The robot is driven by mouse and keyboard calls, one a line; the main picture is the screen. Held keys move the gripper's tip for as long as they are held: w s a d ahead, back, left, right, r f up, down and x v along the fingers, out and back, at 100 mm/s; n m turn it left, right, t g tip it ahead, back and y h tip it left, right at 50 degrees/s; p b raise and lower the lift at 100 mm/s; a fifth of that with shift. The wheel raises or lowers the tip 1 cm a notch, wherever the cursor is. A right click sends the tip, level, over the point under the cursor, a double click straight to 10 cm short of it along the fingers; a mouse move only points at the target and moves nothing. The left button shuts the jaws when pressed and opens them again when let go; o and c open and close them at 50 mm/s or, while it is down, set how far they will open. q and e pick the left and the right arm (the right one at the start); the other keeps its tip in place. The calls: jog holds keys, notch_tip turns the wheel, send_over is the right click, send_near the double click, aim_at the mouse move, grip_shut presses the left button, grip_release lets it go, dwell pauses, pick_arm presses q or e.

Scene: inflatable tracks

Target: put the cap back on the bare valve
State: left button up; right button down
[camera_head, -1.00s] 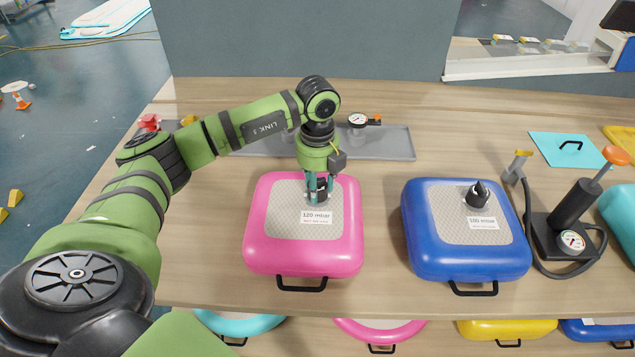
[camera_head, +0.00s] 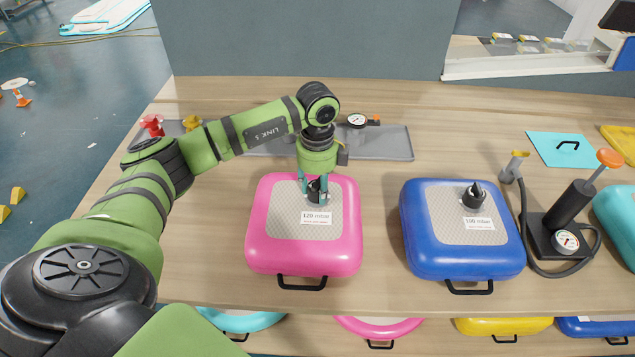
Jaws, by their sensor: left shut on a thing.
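A pink inflatable cushion (camera_head: 265,235) lies on the table with a grey mesh patch and a 120 mbar label. A black cap (camera_head: 317,193) is at its valve, and my left gripper (camera_head: 315,187) is shut on it from above. The fingers partly hide the cap, and I cannot tell whether it is seated on the valve. A blue cushion (camera_head: 420,240), labelled 100 mbar, lies to the right with an upright black winged cap (camera_head: 474,193) on its patch. My right gripper is not in view.
A grey tray (camera_head: 385,145) behind the pink cushion holds a gauge (camera_head: 357,121). A black hand pump (camera_head: 570,205) with a hose stands right of the blue cushion. A cyan mat (camera_head: 567,149) lies at the back right. Bare table separates the two cushions.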

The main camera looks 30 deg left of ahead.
pick_arm(q)
jog(key=shift+n, duration=1.1)
jog(key=o, duration=1.1)
jog(key=shift+r, duration=0.15)
notch_tip(320, 180, up, 12)
jog(key=shift+f, duration=0.1)
jog(key=shift+s+f, duration=0.1)
